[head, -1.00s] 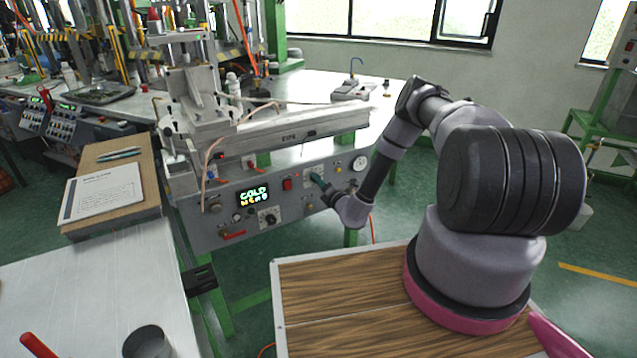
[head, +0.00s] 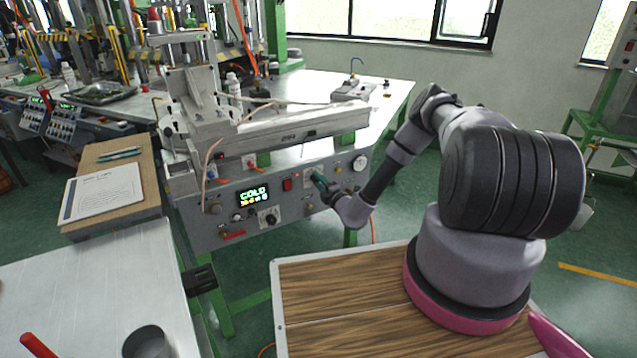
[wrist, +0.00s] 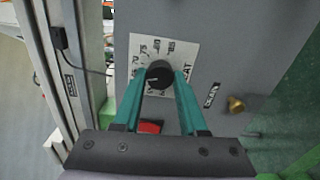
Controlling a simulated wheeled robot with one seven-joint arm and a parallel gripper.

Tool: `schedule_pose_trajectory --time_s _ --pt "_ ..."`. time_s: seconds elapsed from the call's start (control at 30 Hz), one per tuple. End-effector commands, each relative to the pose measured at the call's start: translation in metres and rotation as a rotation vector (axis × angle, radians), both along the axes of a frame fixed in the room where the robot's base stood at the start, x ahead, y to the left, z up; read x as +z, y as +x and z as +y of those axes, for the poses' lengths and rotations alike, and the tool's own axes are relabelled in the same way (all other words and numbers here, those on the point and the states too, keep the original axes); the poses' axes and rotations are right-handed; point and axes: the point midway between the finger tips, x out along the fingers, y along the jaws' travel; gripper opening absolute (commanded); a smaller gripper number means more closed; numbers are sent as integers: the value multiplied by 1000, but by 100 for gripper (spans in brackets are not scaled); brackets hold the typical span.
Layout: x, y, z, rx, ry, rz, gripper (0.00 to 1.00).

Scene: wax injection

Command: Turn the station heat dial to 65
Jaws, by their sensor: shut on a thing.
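The heat dial (wrist: 159,75) is a round black knob with a light pointer mark, on a white scale plate (wrist: 178,47) on the grey station panel. Numbers such as 70 and 75 show on the plate, with letters ending in "AT" at its side. I cannot tell the exact number the pointer marks. My gripper (wrist: 160,84) has its two teal fingers closed on the knob's sides.
A red switch (wrist: 150,126) lies just below the dial, between the fingers in the wrist view. A brass knob (wrist: 236,104) sticks out nearby. A gauge (head: 360,163) is right of my gripper. A second black dial (head: 269,218) sits lower left on the panel.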

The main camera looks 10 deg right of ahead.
Motion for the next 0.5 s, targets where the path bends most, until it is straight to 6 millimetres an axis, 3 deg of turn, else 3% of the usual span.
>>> schedule_pose_trajectory --time_s 0.27,0.3,0.37,0.5 --pt "-3 -3 1 5 -1 6 0" --pt "-3 -3 1 5 -1 6 45" --pt "-3 -3 1 4 -1 6 68" --pt "-2 -2 1 3 -1 4 72"
